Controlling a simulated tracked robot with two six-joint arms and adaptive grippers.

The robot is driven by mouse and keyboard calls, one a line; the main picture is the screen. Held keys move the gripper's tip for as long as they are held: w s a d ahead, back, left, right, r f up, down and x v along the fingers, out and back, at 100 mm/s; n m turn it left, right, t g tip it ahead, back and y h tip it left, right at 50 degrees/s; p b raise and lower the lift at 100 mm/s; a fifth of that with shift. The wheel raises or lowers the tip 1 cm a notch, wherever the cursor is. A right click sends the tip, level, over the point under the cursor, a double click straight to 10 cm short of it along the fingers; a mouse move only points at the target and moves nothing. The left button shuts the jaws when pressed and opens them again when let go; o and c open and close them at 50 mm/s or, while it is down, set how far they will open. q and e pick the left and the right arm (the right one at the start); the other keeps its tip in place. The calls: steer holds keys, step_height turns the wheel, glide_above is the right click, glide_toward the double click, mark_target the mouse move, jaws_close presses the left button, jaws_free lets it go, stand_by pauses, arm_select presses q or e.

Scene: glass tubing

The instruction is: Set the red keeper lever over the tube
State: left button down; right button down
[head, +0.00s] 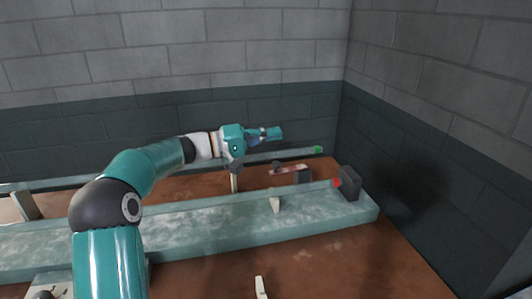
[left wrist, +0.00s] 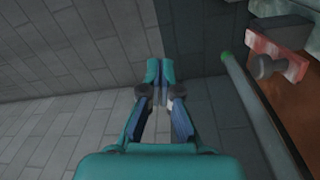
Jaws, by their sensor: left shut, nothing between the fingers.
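The red keeper lever (head: 292,168) is a short pale-red bar with a dark knob. In the head view it lies between the two glass tubes, by a dark block. In the left wrist view the lever (left wrist: 282,53) is at the upper right, beside the green-ended tube (left wrist: 250,98) and apart from it. That tube (head: 280,154) runs behind the lever in the head view. A second tube (head: 240,199) ends in red in front. My left gripper (head: 278,133) is shut and empty, above and behind the lever. It also shows in the left wrist view (left wrist: 159,75).
A pale stone-like bench (head: 190,235) runs under the red-ended tube, with a dark end block (head: 348,183) at its right. White supports (head: 275,205) hold the tube. Brick walls stand behind and at the right. The brown tabletop (head: 350,250) is clear at front right.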

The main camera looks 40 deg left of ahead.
arm_select(q)
steer(key=s+a+f+n+p, duration=0.1)
steer(key=s+a+f+p, duration=0.1)
steer(key=s+a+f, duration=0.6)
steer(key=w+a+f+p+x, duration=0.1)
steer(key=f+p+x, duration=0.1)
steer(key=x, duration=0.8)
steer(key=shift+g+y, duration=0.3)
steer(key=shift+y, duration=0.1)
steer(key=shift+s+a, duration=0.1)
